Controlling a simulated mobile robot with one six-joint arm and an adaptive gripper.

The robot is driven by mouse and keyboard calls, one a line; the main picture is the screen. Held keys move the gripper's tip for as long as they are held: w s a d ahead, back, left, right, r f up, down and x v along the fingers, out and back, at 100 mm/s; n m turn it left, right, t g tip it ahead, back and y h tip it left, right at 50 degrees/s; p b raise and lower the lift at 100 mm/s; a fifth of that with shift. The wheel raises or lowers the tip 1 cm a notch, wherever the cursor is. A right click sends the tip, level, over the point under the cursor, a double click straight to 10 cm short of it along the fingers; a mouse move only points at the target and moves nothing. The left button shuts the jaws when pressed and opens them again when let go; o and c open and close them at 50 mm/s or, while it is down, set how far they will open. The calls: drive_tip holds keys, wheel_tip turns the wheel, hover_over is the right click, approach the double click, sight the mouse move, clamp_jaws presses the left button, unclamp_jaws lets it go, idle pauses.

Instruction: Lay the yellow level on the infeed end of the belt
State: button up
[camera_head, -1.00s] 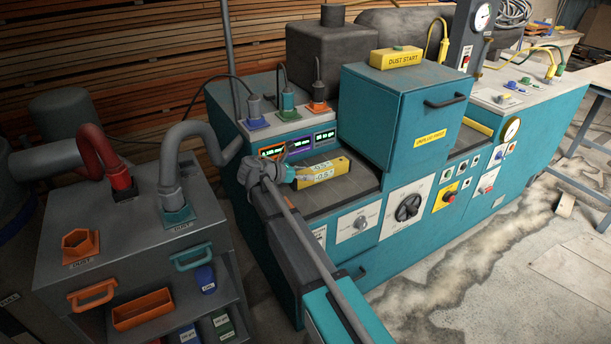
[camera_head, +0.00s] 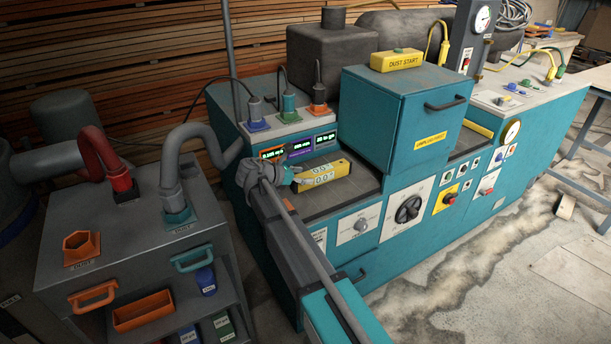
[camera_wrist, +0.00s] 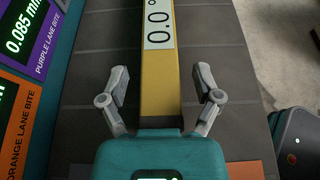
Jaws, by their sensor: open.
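The yellow level (camera_head: 335,172) lies on the dark belt (camera_head: 358,186) at the left end of the teal machine, in front of the small displays. Its white readout shows 0.0°. In the wrist view the level (camera_wrist: 158,88) runs lengthwise up the middle, over the grey segmented belt (camera_wrist: 215,62). My gripper (camera_head: 288,174) is at the level's left end. In the wrist view its fingers (camera_wrist: 161,82) are spread, one on each side of the level, with a gap on both sides. The level's near end is hidden behind the gripper body.
The display panel (camera_head: 298,147) with blue, green and orange hose ports stands behind the belt. A grey dust cart (camera_head: 125,235) with hoses stands at left.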

drive_tip(key=p+v, duration=0.4)
drive_tip(key=v, duration=0.7)
idle(0.6)
drive_tip(key=d+f+m+g, duration=0.1)
drive_tip(key=d, duration=0.2)
drive_tip(key=s+d+f+m+g+y, duration=0.1)
drive_tip(key=d+m, duration=0.1)
drive_tip(key=d, duration=0.2)
drive_tip(key=s+d+f+m, duration=0.1)
drive_tip(key=d+f+m, duration=0.1)
drive_tip(key=d, duration=0.1)
drive_tip(key=shift+s+d+g, duration=0.15)
drive_tip(key=shift+d+g, duration=0.25)
drive_tip(key=s+d+f+m+g+y, duration=0.2)
drive_tip(key=s+d+m+y, duration=0.3)
drive_tip(key=s+d+m, duration=0.3)
drive_tip(key=s+d+f+m+g+y, duration=0.2)
drive_tip(key=s+d+f+m+y, duration=0.3)
drive_tip(key=s+d+m, duration=0.4)
drive_tip(key=d+m, duration=0.2)
drive_tip(key=d, duration=0.2)
drive_tip(key=shift+s+f+m+g, duration=0.2)
drive_tip(key=shift+s+m+g, duration=0.05)
drive_tip(key=shift+m+g, duration=0.15)
